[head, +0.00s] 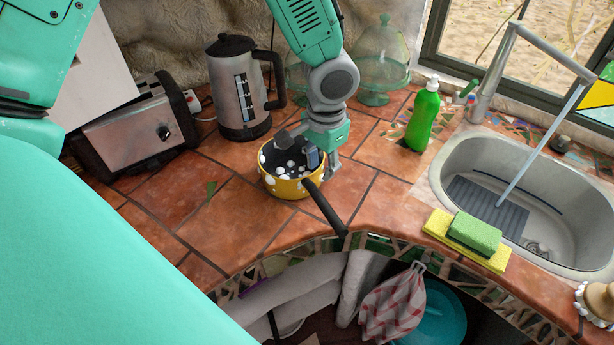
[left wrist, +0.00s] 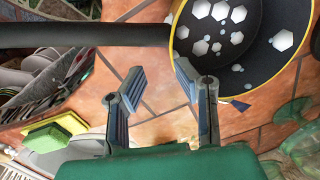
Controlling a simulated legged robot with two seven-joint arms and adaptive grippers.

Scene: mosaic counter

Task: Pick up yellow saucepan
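The yellow saucepan (head: 284,188) stands on the tiled counter, with a dark, white-spotted inside and a black handle pointing toward the counter's front edge. In the left wrist view its spotted inside (left wrist: 215,35) is at the upper right and its handle (left wrist: 85,35) crosses the top. My left gripper (head: 323,160) is at the pan's right rim, near the handle's base. In the left wrist view the left gripper (left wrist: 160,68) has its fingers apart with nothing between the tips. One finger overlaps the pan's rim, the other is outside it; contact cannot be told. My right gripper is not in view.
A kettle (head: 238,95) and a toaster (head: 135,137) stand behind and left of the pan. Glass domes (head: 381,60), a green soap bottle (head: 423,117), a sponge (head: 474,233) and a sink (head: 450,150) are to the right. Counter left of the pan is clear.

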